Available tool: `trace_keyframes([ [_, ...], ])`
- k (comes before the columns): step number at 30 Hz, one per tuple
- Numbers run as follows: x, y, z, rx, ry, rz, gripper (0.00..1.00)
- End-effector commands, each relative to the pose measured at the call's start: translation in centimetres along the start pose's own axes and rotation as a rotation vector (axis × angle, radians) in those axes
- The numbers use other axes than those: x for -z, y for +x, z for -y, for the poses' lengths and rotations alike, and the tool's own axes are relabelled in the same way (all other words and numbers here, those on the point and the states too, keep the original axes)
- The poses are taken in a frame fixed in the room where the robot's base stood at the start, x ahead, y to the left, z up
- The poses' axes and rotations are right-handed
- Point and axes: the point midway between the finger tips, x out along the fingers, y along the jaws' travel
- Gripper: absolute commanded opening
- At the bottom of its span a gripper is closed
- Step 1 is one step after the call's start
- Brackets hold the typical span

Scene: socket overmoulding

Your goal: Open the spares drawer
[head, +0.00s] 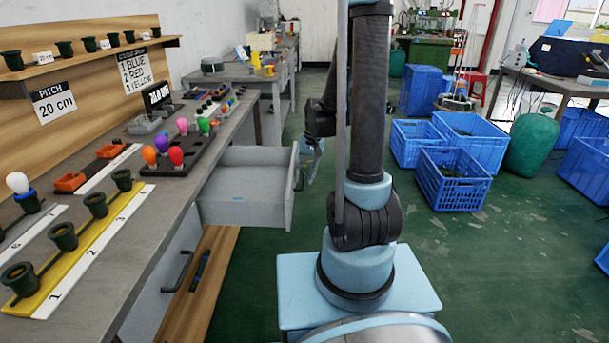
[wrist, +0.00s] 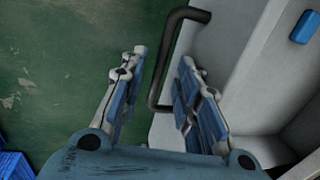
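The grey spares drawer (head: 245,208) stands pulled out from under the workbench in the head view, its front panel towards my arm. In the wrist view the drawer's pale front and side (wrist: 235,40) fill the right. Its dark bar handle (wrist: 167,52) runs between my two fingers. My gripper (wrist: 163,58) is open, with a finger on each side of the bar and gaps visible. In the head view my gripper (head: 313,158) is beside the drawer front, partly hidden by my arm.
A small blue item (wrist: 306,26) lies inside the drawer. A lower dark handle (head: 178,271) is on the cabinet below. The workbench (head: 110,250) holds sockets, coloured bulbs and a yellow rack. Blue crates (head: 452,185) stand on the right. Green floor beside the drawer is clear.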

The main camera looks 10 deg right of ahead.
Motion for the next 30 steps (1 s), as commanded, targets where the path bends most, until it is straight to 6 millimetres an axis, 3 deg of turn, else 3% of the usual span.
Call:
trace_keyframes([
  [8,0.0,-1.2,0.0,0.000,0.001,0.000,0.30],
  [30,0.1,-10.1,-0.1,0.000,0.002,0.001,0.30],
])
